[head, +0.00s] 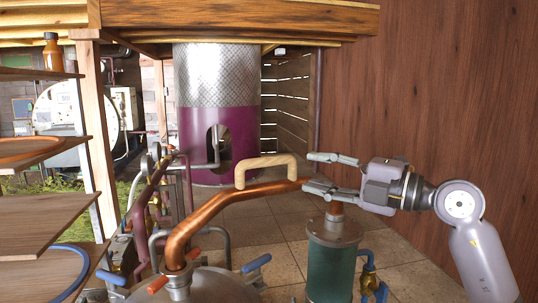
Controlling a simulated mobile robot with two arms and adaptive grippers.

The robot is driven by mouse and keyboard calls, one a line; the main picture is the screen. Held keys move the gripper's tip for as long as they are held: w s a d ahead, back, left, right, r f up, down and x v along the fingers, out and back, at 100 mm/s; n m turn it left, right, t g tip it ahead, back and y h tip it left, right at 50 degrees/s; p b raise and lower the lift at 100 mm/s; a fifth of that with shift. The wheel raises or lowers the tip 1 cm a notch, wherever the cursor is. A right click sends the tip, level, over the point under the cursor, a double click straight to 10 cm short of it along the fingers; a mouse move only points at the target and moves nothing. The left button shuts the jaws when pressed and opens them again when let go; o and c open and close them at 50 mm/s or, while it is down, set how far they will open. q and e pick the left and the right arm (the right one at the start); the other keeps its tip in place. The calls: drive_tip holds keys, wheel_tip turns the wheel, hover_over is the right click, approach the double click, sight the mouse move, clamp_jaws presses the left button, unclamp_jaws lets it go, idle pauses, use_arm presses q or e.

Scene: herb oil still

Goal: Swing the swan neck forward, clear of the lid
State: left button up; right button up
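The copper swan neck (222,203) rises from a collar above the metal lid (215,287) at the bottom. It bends and runs right toward the top of a green cylinder (331,262). A pale wooden handle (264,161) stands on the pipe's upper run. My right gripper (309,171) comes in from the right with its two fingers apart. Its fingertips are just right of the handle's right end, with nothing clearly between them. The lower finger hides part of the pipe's far end, so I cannot tell whether it touches the pipe. My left gripper is not in view.
Wooden shelves (45,213) stand at the left and a wooden wall (440,110) at the right. Orange-tipped and blue levers (256,263) sit around the lid. A tall purple and silver cylinder (205,130) stands behind. Tiled floor (262,226) shows between them.

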sight(274, 161)
drive_tip(key=p+x, duration=0.3)
drive_tip(key=x, duration=0.7)
drive_tip(key=shift+a+r, duration=0.15)
drive_tip(key=shift+p+x, duration=0.4)
drive_tip(key=shift+x, duration=0.35)
drive_tip(key=shift+w, duration=0.1)
clamp_jaws()
